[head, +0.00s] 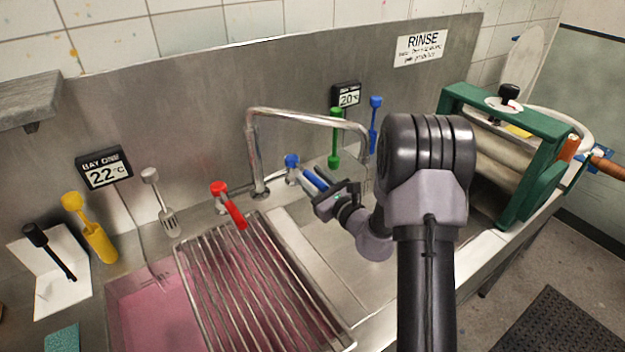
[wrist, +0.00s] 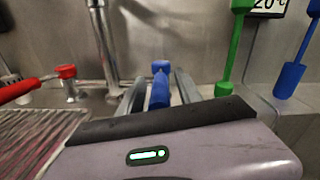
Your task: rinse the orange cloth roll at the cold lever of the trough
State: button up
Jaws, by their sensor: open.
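The cold lever (head: 311,178) is blue and sits at the base of the trough's bent tap (head: 257,150), to the right of the red lever (head: 234,212). My gripper (head: 330,195) is at the blue lever's near end. In the wrist view the blue lever (wrist: 159,92) lies between the two spread fingers of my gripper (wrist: 158,85), and I cannot tell whether either finger touches it. No cloth is between the fingers.
A metal rack (head: 250,285) lies over the pink bath at the left. The green-framed wringer (head: 530,165) stands at the right. Green (head: 335,140) and blue (head: 375,125) paddle-like tools are by the back wall. My arm hides part of the basin.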

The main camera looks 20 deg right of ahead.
grip_shut()
dwell(1.4)
